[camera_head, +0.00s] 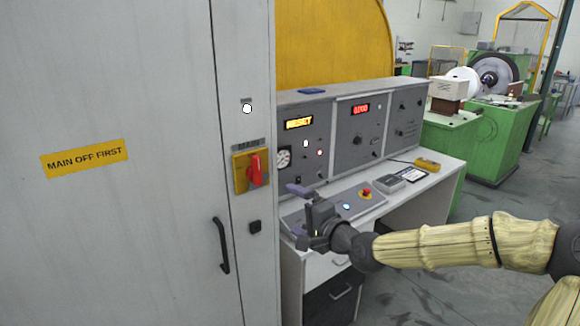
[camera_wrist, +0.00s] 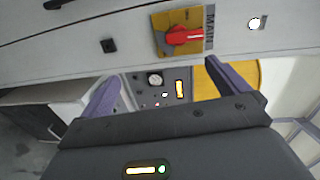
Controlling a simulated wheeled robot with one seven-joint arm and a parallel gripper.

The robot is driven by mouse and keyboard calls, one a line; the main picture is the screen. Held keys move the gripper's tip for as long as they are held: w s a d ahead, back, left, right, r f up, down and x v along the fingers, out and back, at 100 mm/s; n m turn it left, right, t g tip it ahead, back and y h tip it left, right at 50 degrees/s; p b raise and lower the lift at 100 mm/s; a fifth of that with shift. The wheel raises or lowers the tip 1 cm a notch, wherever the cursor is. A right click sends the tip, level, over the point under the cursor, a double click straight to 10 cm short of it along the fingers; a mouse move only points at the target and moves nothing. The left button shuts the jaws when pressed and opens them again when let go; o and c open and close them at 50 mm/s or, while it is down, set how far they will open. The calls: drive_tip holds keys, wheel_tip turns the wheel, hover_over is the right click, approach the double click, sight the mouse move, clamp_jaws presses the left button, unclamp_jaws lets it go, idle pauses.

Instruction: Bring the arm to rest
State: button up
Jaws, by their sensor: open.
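My gripper (camera_head: 303,212) is at the end of my arm, which reaches in from the right in the head view. It is in front of the desk, close to the right side of the grey cabinet. In the wrist view my gripper (camera_wrist: 165,85) shows two purple fingers spread apart with nothing between them. A red rotary switch (camera_head: 257,170) on a yellow plate, labelled MAIN, is on the cabinet just above and left of my gripper. The red switch (camera_wrist: 184,37) also shows beyond the fingers in the wrist view.
The grey cabinet (camera_head: 110,220) with a black handle (camera_head: 221,246) fills the left. A control desk (camera_head: 425,178) with lit displays, a red emergency button (camera_head: 366,193) and a yellow box (camera_head: 427,164) stands beside it. Green machines (camera_head: 500,140) stand behind. Open floor lies at the lower right.

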drive_tip(key=s+f+n+g+h, duration=0.2)
drive_tip(key=s+f+n+g, duration=0.15)
drive_tip(key=f, duration=0.45)
drive_tip(key=s+f+n+g+h, duration=0.2)
drive_tip(key=s+f+n+g, duration=0.15)
drive_tip(key=f, duration=0.55)
drive_tip(key=s+d+n+g+h, duration=0.3)
drive_tip(key=s+d, duration=0.7)
drive_tip(key=s, duration=0.7)
drive_tip(key=g+h, duration=0.1)
drive_tip(key=h, duration=0.1)
drive_tip(key=shift+d+h, duration=0.2)
drive_tip(key=shift+h, duration=0.1)
drive_tip(key=shift+r, duration=0.1)
